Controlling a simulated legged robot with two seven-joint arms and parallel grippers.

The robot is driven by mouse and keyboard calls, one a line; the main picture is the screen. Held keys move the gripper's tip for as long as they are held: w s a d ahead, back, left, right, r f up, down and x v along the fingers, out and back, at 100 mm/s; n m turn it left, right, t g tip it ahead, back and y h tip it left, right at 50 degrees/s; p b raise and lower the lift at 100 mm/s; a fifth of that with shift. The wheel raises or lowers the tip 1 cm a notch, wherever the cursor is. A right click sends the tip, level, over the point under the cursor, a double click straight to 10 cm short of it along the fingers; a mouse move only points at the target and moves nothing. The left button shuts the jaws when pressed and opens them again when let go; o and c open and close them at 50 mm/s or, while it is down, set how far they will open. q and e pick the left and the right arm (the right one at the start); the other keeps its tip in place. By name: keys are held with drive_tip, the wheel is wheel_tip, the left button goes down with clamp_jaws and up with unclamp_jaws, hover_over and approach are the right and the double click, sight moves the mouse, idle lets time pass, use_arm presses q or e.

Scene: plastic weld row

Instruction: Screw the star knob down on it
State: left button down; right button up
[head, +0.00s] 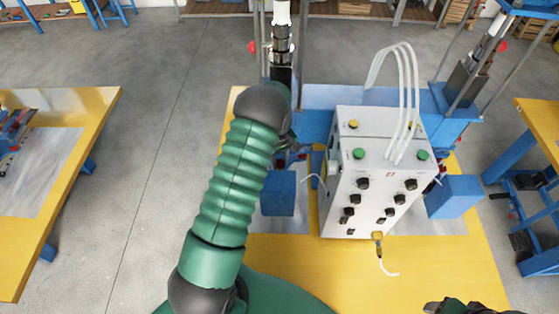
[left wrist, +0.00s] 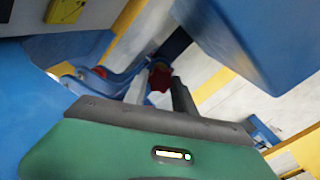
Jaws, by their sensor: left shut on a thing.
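The red star knob (left wrist: 160,77) shows in the left wrist view, at the end of a dark bar among blue machine parts.
The white control box (head: 368,195) with hoses stands on the yellow table (head: 440,275), close right of my left arm. Blue blocks (head: 278,192) (head: 453,196) flank it. Another yellow table (head: 85,130) stands at the left, with open floor between.

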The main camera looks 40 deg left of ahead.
use_arm(q)
drive_tip(key=shift+f, duration=0.3)
drive_tip(key=shift+f+m+b, duration=0.15)
drive_tip(key=shift+m+b, duration=0.45)
drive_tip(key=shift+m, duration=0.6)
drive_tip(key=m, duration=0.5)
drive_tip(key=shift+b, duration=0.35)
drive_tip(key=m, duration=0.5)
drive_tip(key=shift+d, duration=0.1)
drive_tip(key=m, duration=0.7)
drive_tip(key=shift+w+d, duration=0.1)
drive_tip(key=c, duration=1.1)
unclamp_jaws()
drive_tip(key=shift+o, duration=0.2)
